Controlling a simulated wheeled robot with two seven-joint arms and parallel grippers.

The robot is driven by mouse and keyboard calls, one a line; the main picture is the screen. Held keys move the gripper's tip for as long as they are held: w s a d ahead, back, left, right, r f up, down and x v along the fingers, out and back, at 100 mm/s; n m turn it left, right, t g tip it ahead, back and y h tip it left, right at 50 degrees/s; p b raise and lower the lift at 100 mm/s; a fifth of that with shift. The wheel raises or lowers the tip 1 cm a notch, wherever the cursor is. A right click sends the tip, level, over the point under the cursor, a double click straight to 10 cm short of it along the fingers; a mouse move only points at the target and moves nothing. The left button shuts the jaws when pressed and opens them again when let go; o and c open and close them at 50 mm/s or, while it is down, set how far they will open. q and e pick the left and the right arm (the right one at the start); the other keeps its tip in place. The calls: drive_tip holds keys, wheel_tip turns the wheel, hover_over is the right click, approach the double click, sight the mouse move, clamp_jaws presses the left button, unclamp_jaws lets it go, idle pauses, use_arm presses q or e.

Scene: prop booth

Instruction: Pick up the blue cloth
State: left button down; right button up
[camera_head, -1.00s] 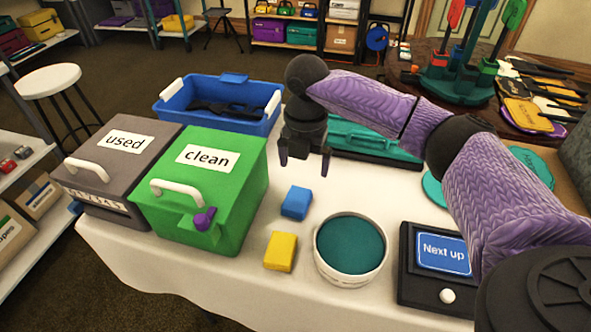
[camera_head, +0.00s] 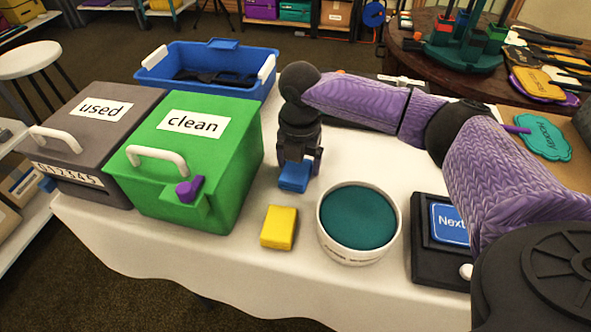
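The blue cloth (camera_head: 294,178) is a small folded block on the white tablecloth, between the green "clean" bin and the round white tub. My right gripper (camera_head: 299,163) points down from above and is lowered over the cloth. Its dark fingers are apart, one towards each side of the cloth, and hide its far part. The cloth appears to rest on the table. I see no clear sign of the fingers pressing on it. My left gripper is out of view.
A yellow cloth (camera_head: 279,228) lies just in front. A round tub (camera_head: 326,234) with a teal top stands to the right. The green "clean" bin (camera_head: 225,165) and the grey "used" bin (camera_head: 80,165) are left. A blue crate (camera_head: 255,91) is behind.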

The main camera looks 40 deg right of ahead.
drive_tip(key=c, duration=0.7)
drive_tip(key=shift+c, duration=0.6)
drive_tip(key=shift+r, duration=0.15)
wheel_tip(320, 180, up, 9)
drive_tip(key=p, duration=0.5)
drive_tip(key=shift+r, duration=0.4)
